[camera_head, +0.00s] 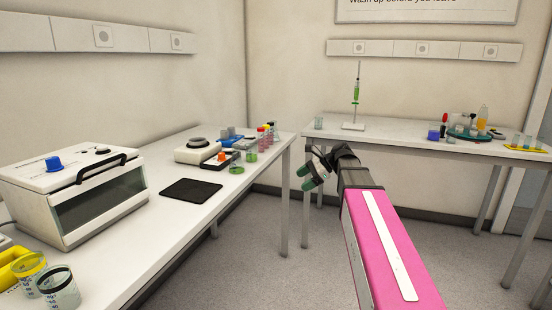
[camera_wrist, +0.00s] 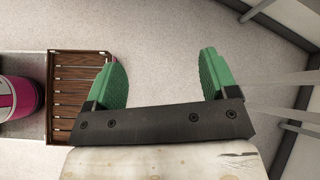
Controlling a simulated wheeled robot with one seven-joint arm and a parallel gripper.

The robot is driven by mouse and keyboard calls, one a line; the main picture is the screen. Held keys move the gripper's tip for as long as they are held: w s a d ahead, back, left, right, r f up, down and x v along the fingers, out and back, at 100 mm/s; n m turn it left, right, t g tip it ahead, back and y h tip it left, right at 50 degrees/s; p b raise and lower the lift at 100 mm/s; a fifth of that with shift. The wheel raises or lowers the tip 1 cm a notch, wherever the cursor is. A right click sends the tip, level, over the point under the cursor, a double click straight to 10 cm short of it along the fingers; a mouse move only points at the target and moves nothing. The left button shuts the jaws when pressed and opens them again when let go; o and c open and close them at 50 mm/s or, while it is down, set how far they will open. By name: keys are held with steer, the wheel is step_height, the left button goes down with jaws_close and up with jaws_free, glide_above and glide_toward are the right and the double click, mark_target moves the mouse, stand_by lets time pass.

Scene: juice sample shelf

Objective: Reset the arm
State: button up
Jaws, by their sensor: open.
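My gripper (camera_head: 308,176) is at the end of my pink arm, over the gap between the left bench and the back table in the head view. Its green fingers are spread apart with nothing between them. In the wrist view my gripper (camera_wrist: 161,82) is open and empty above the grey floor (camera_wrist: 165,40). It touches no bench or object that I can see.
The left bench (camera_head: 160,222) carries a white oven-like box (camera_head: 75,190), a black mat (camera_head: 191,190) and several sample cups. The back table (camera_head: 390,142) holds a burette stand (camera_head: 354,126) and a green carousel (camera_head: 465,133). Floor between them is clear.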

steer(key=s+d+f+n+h, duration=0.2)
steer(key=s+f+n+h, duration=0.1)
steer(key=f, duration=0.6)
steer(key=s+d+f+n+h, duration=0.3)
steer(key=s+f+n, duration=0.3)
steer(key=s+f, duration=0.2)
steer(key=s+d+f+n+h, duration=0.2)
steer(key=s+f+n+h, duration=0.2)
steer(key=f, duration=0.8)
steer(key=shift+s+d+f+n, duration=0.2)
steer(key=shift+s+d+n, duration=0.15)
steer(key=shift+s+n, duration=0.5)
steer(key=shift+s, duration=0.1)
